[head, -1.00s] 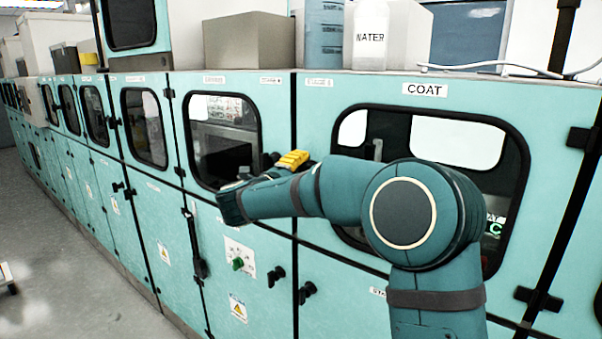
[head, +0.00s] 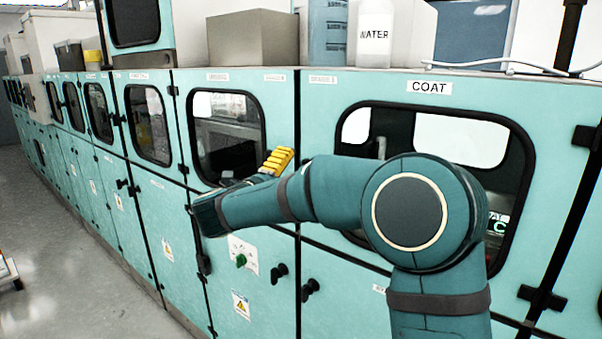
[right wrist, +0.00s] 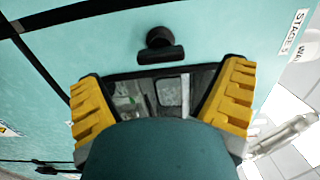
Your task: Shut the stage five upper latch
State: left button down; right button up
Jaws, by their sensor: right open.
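The latch (right wrist: 158,42) is a black round knob with a flat black bar beside it, on a teal panel in the right wrist view. A label that appears to read STAGE 5 (right wrist: 295,32) is on the panel to its right. My right gripper (right wrist: 162,78) is open and empty, with yellow ridged fingers spread apart; the latch shows just past the fingertips, apart from them. In the head view only a yellow finger (head: 277,160) shows above my right forearm, and I cannot make out this latch there. My left gripper is not in view.
The teal cabinet row (head: 250,190) fills the scene, with windowed doors. Two black knobs (head: 279,272) (head: 310,288) and a green knob (head: 241,260) sit low on it. A beige box (head: 250,37) and a WATER container (head: 374,35) stand on top.

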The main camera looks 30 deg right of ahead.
jog(key=v, duration=0.6)
jog(key=shift+a, duration=0.2)
jog(key=shift+s, duration=0.1)
jog(key=w+a+f+n+t+y, duration=0.2)
jog(key=w+f+n+t+y, duration=0.1)
jog(key=f+n, duration=0.3)
jog(key=w+a+f+n+t+y, duration=0.1)
jog(key=w+f+n+t+y, duration=0.3)
jog(key=f, duration=0.4)
jog(key=s+a+f+n+g+y, duration=0.1)
jog(key=a+f+n+y, duration=0.2)
jog(key=f+n, duration=0.35)
jog(key=s+a+f+n+y, duration=0.1)
jog(key=a+f+n+y, duration=0.15)
jog(key=f, duration=0.75)
jog(key=s+a+f+n+g+y, duration=0.4)
jog(key=s+f+n+g+y, duration=0.15)
jog(key=s+f, duration=0.65)
jog(key=s+a+f+n+g+y, duration=0.1)
jog(key=s+f+n+g, duration=0.1)
jog(key=s+f, duration=0.2)
jog(key=s+a+f+n+g+y, duration=0.1)
jog(key=s+a+f+n+g, duration=0.1)
jog(key=s, duration=0.9)
notch_tip(320, 180, down, 3)
jog(key=shift+r+n+g, duration=0.15)
jog(key=shift+n+g, duration=0.4)
jog(key=shift+g, duration=0.3)
jog(key=shift+a, duration=0.15)
